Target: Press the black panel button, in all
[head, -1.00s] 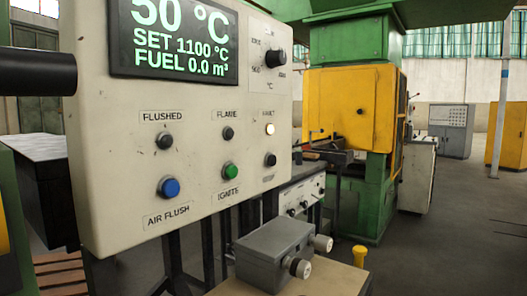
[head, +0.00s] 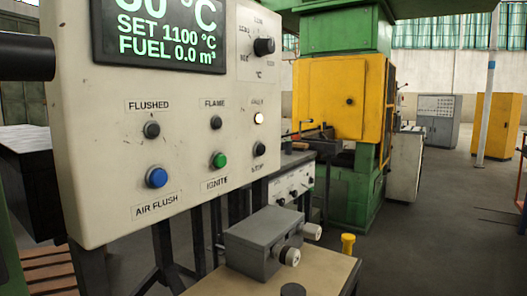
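The cream control panel (head: 90,160) fills the left of the head view, seen at an angle. A small black button (head: 259,149) sits at its lower right, above a label that seems to read STOP. To its left are a green IGNITE button (head: 219,160) and a blue AIR FLUSH button (head: 156,177). Dark round lamps marked FLUSHED (head: 152,130) and FLAME (head: 215,123) are unlit; a lamp above the black button (head: 259,118) glows whitish. My gripper is not in view.
The display (head: 160,30) reads SET 1100 °C, FUEL 0.0 m³. A black selector knob (head: 264,46) is at upper right. A black cylinder (head: 25,57) juts in at left.

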